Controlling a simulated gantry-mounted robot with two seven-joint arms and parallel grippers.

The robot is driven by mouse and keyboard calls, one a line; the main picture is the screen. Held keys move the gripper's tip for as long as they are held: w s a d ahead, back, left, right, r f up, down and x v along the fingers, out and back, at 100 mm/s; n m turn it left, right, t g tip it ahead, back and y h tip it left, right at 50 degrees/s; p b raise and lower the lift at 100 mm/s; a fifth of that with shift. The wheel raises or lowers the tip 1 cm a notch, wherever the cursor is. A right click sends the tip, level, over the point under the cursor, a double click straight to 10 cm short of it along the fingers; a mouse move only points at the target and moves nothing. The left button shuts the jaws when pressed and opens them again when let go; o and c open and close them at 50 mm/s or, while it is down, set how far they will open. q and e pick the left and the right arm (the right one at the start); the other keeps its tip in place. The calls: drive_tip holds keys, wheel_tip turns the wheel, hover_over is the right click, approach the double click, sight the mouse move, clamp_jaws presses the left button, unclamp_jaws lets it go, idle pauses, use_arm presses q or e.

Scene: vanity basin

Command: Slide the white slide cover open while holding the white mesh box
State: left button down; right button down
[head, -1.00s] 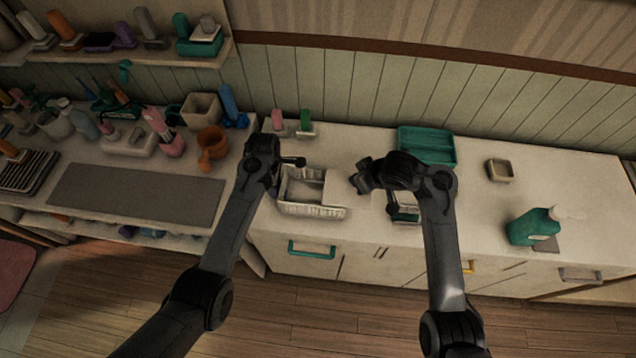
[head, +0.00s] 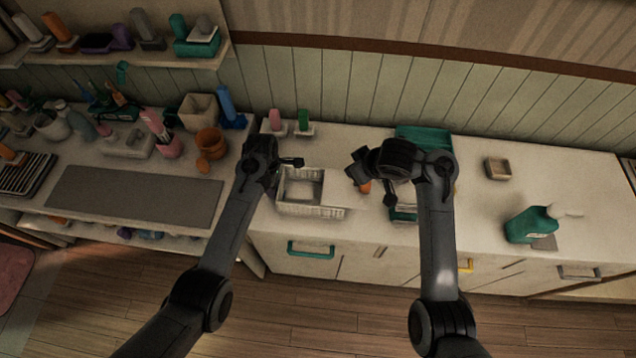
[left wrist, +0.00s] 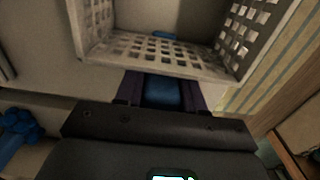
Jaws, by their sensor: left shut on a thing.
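The white mesh box (head: 311,210) stands on the white counter in the head view, its inside partly visible from above. In the left wrist view its mesh wall (left wrist: 160,62) is right in front of my left gripper (left wrist: 160,92). My left gripper, also in the head view (head: 292,163), is shut at the box's edge; a blue patch shows between its fingers. I cannot clearly make out the white slide cover; pale surface shows along the box's right side. My right gripper (head: 361,172) is right of the box and apart from it; its finger opening is unclear.
A small orange thing (head: 365,187) is below my right gripper. A teal tray (head: 424,137) lies behind my right arm. A green item (head: 303,120) and a pink item (head: 275,120) stand behind the box.

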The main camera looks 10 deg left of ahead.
use_arm(q)
drive_tip(key=shift+s+f, duration=0.1)
drive_tip(key=shift+f, duration=0.05)
drive_tip(key=c, duration=0.6)
unclamp_jaws()
drive_tip(key=shift+s, duration=0.1)
drive_tip(key=o, duration=0.6)
drive_tip(key=shift+r, duration=0.25)
drive_tip(key=shift+r+p, duration=1.35)
drive_tip(key=shift+p, duration=0.65)
